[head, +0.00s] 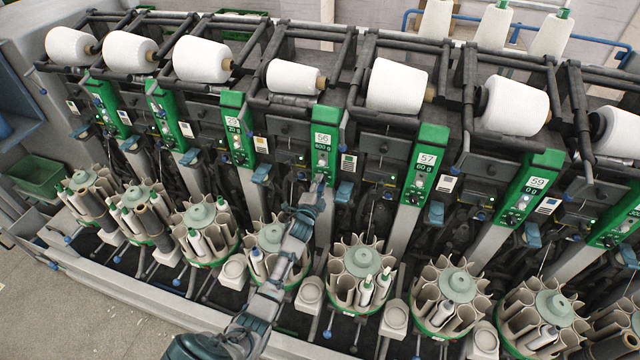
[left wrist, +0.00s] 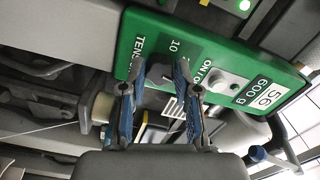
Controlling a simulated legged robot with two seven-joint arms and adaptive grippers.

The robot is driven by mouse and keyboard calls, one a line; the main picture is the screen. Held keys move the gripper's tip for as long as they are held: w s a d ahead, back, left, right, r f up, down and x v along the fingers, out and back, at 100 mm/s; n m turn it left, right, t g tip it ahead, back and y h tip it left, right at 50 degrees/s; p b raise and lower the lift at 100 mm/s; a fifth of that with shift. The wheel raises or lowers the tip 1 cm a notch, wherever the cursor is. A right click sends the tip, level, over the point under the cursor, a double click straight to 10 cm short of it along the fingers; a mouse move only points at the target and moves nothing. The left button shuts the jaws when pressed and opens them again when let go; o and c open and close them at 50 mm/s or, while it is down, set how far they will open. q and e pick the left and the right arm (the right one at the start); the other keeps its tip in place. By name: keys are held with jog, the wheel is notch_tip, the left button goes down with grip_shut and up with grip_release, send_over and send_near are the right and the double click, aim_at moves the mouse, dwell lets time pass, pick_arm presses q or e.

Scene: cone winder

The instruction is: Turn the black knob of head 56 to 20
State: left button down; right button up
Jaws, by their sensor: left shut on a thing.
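The green panel of head 56 (head: 326,130) stands mid-picture in the head view. My left gripper (head: 320,185) reaches the lower end of this panel. In the left wrist view its two blue-padded fingers (left wrist: 160,70) are shut on the black knob (left wrist: 158,74), one on each side. The fingers partly hide the knob, and I cannot read its setting. My right gripper is not in view.
Neighbouring green panels, such as head 57 (head: 426,165) and head 59 (head: 530,190), stand close on the right. White yarn cones (head: 396,86) sit above. Round bobbin magazines (head: 362,262) line the front below. A green bin (head: 38,175) is at far left.

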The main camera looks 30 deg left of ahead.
pick_arm(q)
jog(key=n, duration=0.3)
jog(key=f+n+p, duration=0.1)
jog(key=n, duration=0.2)
jog(key=shift+s, duration=0.1)
jog(key=shift+n, duration=0.4)
jog(key=c, duration=0.8)
grip_release()
jog(key=shift+c, duration=0.2)
jog(key=shift+r, duration=0.1)
jog(key=shift+r, duration=0.1)
jog(key=v, duration=1.1)
jog(key=shift+s, duration=0.4)
jog(key=shift+d, duration=0.15)
